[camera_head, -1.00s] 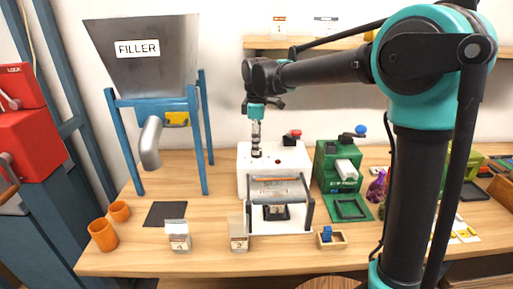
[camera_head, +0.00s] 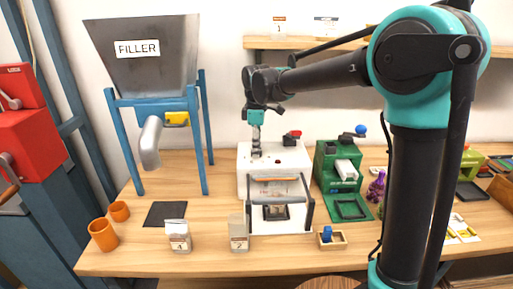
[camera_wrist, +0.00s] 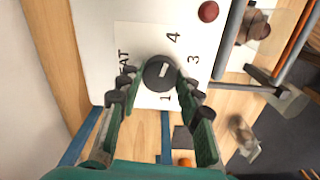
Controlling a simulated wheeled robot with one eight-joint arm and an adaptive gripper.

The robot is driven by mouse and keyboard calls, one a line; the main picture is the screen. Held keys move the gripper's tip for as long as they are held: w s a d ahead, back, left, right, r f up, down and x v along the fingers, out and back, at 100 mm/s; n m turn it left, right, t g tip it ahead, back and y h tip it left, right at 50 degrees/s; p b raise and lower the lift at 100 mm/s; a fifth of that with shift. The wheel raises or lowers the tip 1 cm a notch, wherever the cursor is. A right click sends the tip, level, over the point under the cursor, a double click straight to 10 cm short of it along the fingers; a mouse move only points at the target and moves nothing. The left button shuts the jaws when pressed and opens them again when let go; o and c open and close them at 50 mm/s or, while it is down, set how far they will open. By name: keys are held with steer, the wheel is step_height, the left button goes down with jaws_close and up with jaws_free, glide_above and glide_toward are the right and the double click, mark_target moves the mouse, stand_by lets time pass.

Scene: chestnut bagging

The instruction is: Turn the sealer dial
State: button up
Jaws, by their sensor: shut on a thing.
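The sealer (camera_head: 243,185) is a white machine in the middle of the table, with a red button (camera_wrist: 208,11) on top. Its dial (camera_wrist: 160,73) is round and black with a short white mark, on a panel lettered HEAT, partly covered, with 1, 3 and 4 visible. The mark slants toward the upper right in the wrist view. My gripper (camera_wrist: 160,82) points down onto the sealer's top, its fingers closed on opposite sides of the dial. In the head view my gripper (camera_head: 256,152) stands at the sealer's back left and hides the dial.
The filler (camera_head: 140,60) stands at left. A green machine (camera_head: 335,165) is close to the sealer's right. Two bags (camera_head: 178,240) (camera_head: 238,238), orange cups (camera_head: 103,235) and a small wooden box (camera_head: 331,240) stand along the front. A dark mat (camera_head: 165,214) lies at left.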

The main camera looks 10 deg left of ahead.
steer(key=shift+m, duration=0.3)
steer(key=m, duration=0.9)
stand_by(0.6)
steer(key=o, duration=1.2)
steer(key=shift+c, duration=0.2)
steer(key=shift+r, duration=0.1)
step_height(320, 180, up, 12)
